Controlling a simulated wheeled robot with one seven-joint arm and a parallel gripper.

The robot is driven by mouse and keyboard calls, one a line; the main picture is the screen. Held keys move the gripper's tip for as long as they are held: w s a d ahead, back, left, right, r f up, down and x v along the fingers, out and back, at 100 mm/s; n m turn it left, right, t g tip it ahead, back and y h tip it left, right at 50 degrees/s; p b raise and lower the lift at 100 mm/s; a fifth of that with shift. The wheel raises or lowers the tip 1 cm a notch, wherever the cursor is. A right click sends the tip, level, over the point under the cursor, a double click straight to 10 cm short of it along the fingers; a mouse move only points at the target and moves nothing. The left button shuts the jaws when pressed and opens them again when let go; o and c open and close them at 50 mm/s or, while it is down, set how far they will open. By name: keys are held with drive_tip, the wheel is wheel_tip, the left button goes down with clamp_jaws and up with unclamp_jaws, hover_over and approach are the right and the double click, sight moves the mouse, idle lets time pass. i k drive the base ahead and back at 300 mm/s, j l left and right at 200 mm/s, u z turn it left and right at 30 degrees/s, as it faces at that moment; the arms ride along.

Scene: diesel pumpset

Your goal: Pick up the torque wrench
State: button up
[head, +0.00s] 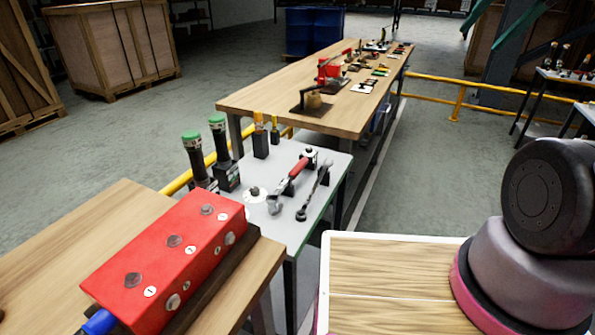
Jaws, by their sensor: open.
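On a small grey table (262,222) left of centre, a slim dark metal tool (314,191) lies raised on a holder, its round head toward me. It looks like the torque wrench, though it is too small to be sure. Left of it lies a red-handled wrench (298,168) with a grey jaw at its near end, also on a holder. My gripper is out of view; only part of my arm shows at the right.
A red block (168,258) sits on the near wooden bench. Green-topped black cylinders (222,145) stand at the grey table's left. A long wooden bench (262,97) with tools lies beyond, yellow rails (478,88) behind.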

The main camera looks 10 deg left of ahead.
sight(273, 199)
drive_tip(key=u, duration=0.45)
drive_tip(key=k+u, duration=0.1)
drive_tip(key=u, duration=0.35)
drive_tip(key=k+u, duration=0.1)
drive_tip(key=u, duration=0.85)
drive_tip(key=z, duration=1.15)
drive_tip(key=i+l, duration=0.15)
drive_tip(key=l, duration=0.15)
drive_tip(key=i+l, duration=0.15)
drive_tip(key=l, duration=0.2)
drive_tip(key=i+l+u, duration=0.1)
drive_tip(key=l, duration=0.2)
drive_tip(key=i+l, duration=0.15)
drive_tip(key=l, duration=0.15)
drive_tip(key=i+l+u, duration=0.1)
drive_tip(key=l, duration=0.25)
drive_tip(key=i+l+u, duration=0.1)
drive_tip(key=u, duration=1.25)
